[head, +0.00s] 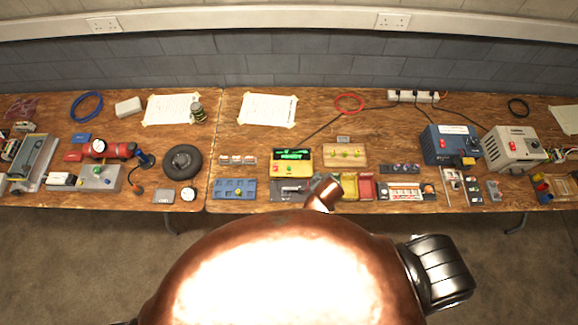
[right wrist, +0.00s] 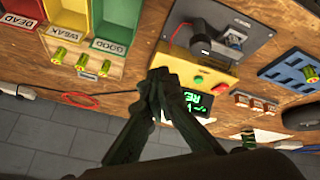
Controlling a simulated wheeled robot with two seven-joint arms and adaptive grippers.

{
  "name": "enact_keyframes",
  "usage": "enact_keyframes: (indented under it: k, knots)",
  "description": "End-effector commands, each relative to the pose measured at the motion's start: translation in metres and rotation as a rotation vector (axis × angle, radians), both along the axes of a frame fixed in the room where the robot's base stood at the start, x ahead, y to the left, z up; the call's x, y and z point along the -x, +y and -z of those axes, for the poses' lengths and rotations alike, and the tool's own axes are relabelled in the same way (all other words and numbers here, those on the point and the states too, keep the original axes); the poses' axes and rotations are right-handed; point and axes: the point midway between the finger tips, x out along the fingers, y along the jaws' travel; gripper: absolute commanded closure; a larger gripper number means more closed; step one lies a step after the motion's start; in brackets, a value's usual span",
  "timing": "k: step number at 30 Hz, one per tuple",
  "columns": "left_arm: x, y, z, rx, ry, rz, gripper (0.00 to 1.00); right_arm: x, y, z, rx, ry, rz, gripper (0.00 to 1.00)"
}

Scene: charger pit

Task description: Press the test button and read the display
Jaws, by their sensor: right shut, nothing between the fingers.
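The yellow tester box (head: 303,162) stands in the middle of the bench, with a lit green display (head: 292,154). In the right wrist view the tester's yellow face (right wrist: 176,62) carries a green button (right wrist: 199,80) and a red button (right wrist: 226,88). Its display (right wrist: 201,101) shows green text, partly hidden by my fingers; I cannot read it all. My right gripper (right wrist: 160,76) is shut and empty, its tips in front of the tester's face, left of the green button. I cannot tell whether they touch it. My left gripper is not in view.
A grey plate (right wrist: 240,22) with a dark device adjoins the tester. Red (right wrist: 22,8), yellow (right wrist: 67,14) and green (right wrist: 112,18) bins marked DEAD, WEAK and GOOD stand beside a wooden battery holder (head: 345,161). A blue tray (head: 235,196) lies to the left.

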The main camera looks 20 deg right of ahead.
Motion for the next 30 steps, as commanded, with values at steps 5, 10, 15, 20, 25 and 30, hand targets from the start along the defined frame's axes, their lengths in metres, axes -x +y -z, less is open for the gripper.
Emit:
enact_keyframes:
  k: [5,10,15,20,25,30]
  knots:
    - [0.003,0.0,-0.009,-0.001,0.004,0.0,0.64,-0.079,0.048,-0.011,0.115,-0.123,-0.168,1.0]
    - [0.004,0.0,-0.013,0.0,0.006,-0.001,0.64,-0.121,0.075,-0.019,0.193,-0.201,-0.276,1.0]
    - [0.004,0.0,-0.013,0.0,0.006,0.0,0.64,-0.132,0.082,-0.021,0.216,-0.224,-0.308,1.0]
    - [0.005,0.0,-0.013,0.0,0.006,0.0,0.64,-0.131,0.082,-0.02,0.215,-0.223,-0.307,1.0]
    - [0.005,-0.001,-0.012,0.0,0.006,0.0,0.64,-0.131,0.082,-0.019,0.214,-0.223,-0.307,1.0]
    - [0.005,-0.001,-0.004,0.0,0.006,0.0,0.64,-0.131,0.082,-0.012,0.214,-0.223,-0.306,1.0]
